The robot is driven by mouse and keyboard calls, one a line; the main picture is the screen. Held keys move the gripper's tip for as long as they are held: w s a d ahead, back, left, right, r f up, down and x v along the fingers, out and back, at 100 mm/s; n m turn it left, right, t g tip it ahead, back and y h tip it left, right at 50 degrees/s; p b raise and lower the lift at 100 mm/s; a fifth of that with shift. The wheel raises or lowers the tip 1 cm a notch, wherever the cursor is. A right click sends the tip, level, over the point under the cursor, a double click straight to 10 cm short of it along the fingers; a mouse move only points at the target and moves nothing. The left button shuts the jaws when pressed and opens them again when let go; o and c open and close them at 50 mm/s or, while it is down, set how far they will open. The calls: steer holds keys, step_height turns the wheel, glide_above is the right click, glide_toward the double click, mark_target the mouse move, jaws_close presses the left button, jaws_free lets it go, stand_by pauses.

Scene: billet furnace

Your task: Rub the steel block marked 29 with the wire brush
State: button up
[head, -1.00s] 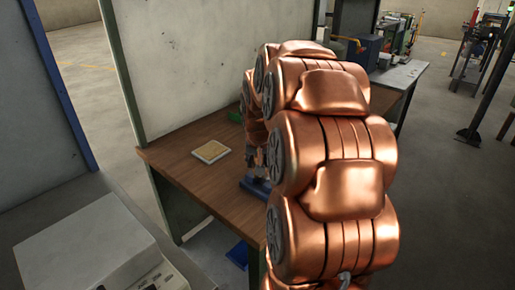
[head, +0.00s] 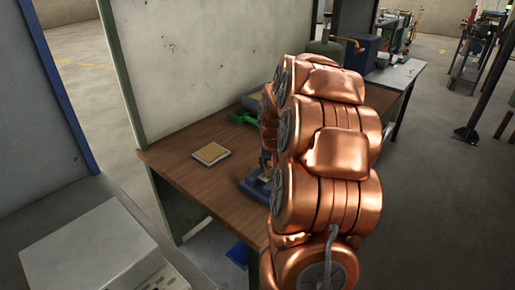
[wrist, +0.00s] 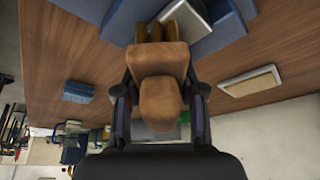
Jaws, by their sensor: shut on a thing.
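In the wrist view my gripper (wrist: 162,84) is shut on the wire brush (wrist: 160,62), a brown wooden body with brownish tufts at its far end. Just beyond the tufts is a blue fixture (wrist: 222,32) on the wooden table, with a pale block (wrist: 184,18) at it. This may be the steel block, but no number is readable. Whether the brush touches it cannot be told. In the head view the blue fixture (head: 254,186) shows partly beside my copper arm, which hides most of the gripper and the brush.
A tan square pad with a light rim (head: 210,153) lies on the table (head: 190,185), left of the fixture. A green object (head: 242,118) lies towards the back. A pale wall panel (head: 200,70) borders the table's far left side. Bare tabletop surrounds the pad.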

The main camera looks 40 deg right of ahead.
mark_target(257, 177)
steer(key=shift+d, duration=0.5)
steer(key=shift+d+r+p, duration=0.2)
steer(key=shift+p, duration=0.4)
steer(key=shift+a+f, duration=0.25)
steer(key=shift+f, duration=0.15)
steer(key=shift+s+a+b, duration=0.15)
steer(key=shift+a+b, duration=0.75)
steer(key=shift+a, duration=0.85)
steer(key=shift+s+a+b, duration=0.1)
steer(key=shift+a+b, duration=0.8)
steer(key=shift+a, duration=0.85)
steer(key=shift+a+r, duration=0.15)
steer(key=shift+r, duration=0.15)
step_height(257, 177, up, 8)
steer(key=shift+p, duration=0.35)
